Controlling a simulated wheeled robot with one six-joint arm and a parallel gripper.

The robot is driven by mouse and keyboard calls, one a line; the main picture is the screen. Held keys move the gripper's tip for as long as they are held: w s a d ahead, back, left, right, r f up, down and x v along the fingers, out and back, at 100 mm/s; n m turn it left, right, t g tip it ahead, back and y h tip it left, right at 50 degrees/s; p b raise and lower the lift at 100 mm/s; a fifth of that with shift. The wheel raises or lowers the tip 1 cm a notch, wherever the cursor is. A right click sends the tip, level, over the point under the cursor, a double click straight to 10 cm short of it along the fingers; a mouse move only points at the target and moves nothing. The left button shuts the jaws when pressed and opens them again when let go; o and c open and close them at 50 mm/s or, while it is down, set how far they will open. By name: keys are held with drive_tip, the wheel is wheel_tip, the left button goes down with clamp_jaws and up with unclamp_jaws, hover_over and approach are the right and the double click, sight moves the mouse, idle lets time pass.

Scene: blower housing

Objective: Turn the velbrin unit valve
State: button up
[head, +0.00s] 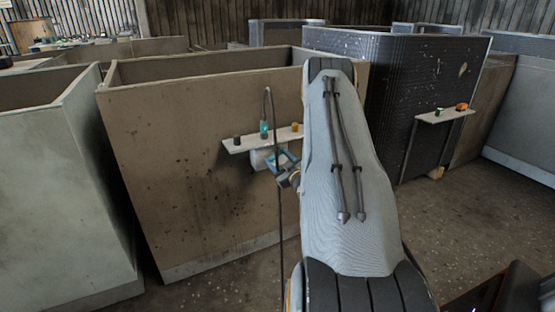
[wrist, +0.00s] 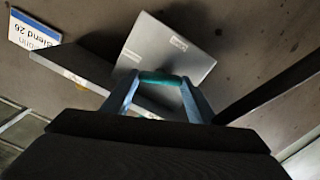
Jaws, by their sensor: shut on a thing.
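My gripper (wrist: 160,82) has its two blue fingers closed on a teal bar-like handle (wrist: 160,77). The handle sits in front of a pale grey box (wrist: 160,45) with a small label too small to read. I take the handle to be the valve; its mount is hidden behind the fingers. In the head view my gripper (head: 284,163) is just below a narrow wall shelf (head: 240,145), beside the pale box (head: 264,158) under that shelf. The handle itself cannot be made out there.
On the shelf stand a teal bottle (head: 264,130), a dark item (head: 237,141) and a yellow item (head: 295,127). A sign (wrist: 34,31) with partly readable text is at the left. A second shelf (head: 445,116) is on the dark panel.

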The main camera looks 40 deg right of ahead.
drive_tip(key=shift+m+p, duration=0.4)
drive_tip(key=shift+m, duration=1.9)
drive_tip(key=o, duration=1)
drive_tip(key=shift+o, duration=0.2)
drive_tip(key=shift+s, duration=0.15)
drive_tip(key=v, duration=0.7)
drive_tip(key=shift+s, duration=0.3)
